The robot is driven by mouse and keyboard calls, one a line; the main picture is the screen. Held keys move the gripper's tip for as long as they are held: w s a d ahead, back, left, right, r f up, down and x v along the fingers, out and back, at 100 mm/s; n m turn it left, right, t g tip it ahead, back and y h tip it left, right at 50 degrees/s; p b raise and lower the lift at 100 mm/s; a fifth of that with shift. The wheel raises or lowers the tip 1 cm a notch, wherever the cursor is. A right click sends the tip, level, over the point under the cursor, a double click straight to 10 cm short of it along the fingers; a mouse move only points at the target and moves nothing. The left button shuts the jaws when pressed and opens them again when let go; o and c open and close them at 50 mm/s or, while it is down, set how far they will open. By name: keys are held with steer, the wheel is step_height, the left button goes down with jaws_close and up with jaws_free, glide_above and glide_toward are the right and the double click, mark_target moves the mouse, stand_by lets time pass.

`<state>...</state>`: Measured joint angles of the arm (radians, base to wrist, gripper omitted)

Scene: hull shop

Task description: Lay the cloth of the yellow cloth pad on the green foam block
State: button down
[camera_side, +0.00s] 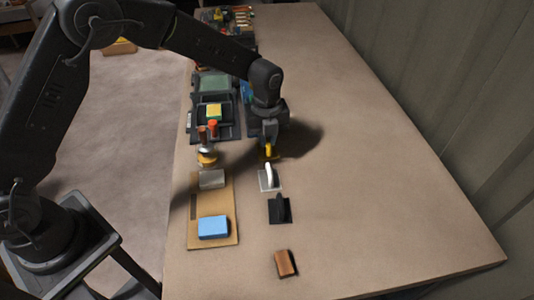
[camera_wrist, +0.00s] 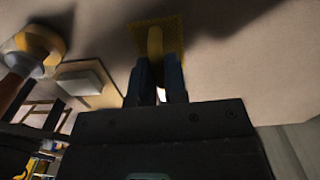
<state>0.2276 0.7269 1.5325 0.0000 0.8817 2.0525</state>
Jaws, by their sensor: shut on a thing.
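My gripper (camera_side: 268,146) is shut on the yellow handle of the yellow cloth pad (camera_side: 274,157), over the table right of the dark trays. In the wrist view my gripper's blue fingers (camera_wrist: 157,82) pinch the upright handle, and the square yellow pad (camera_wrist: 172,32) shows beyond it. I cannot tell whether the pad touches the table. A flat green surface (camera_side: 214,83) lies in a dark tray at the back left. A smaller yellow and green block (camera_side: 214,110) sits in front of it. I cannot tell for sure which is the green foam block.
A white pad with a handle (camera_side: 269,180), a black one (camera_side: 280,210) and a brown block (camera_side: 285,263) stand nearer the front. A tan board (camera_side: 211,204) carries a grey block (camera_side: 211,179) and a blue block (camera_side: 213,227). A wooden-handled round tool (camera_side: 207,157) stands left. The table's right side is clear.

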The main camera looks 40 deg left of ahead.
steer(key=shift+r, duration=2.05)
steer(key=shift+r, duration=0.45)
step_height(320, 180, up, 7)
steer(key=a, duration=0.1)
glide_above(214, 110)
step_height(214, 110, down, 4)
steer(key=shift+m, duration=0.4)
steer(key=shift+f, duration=3.1)
steer(key=shift+f, duration=0.65)
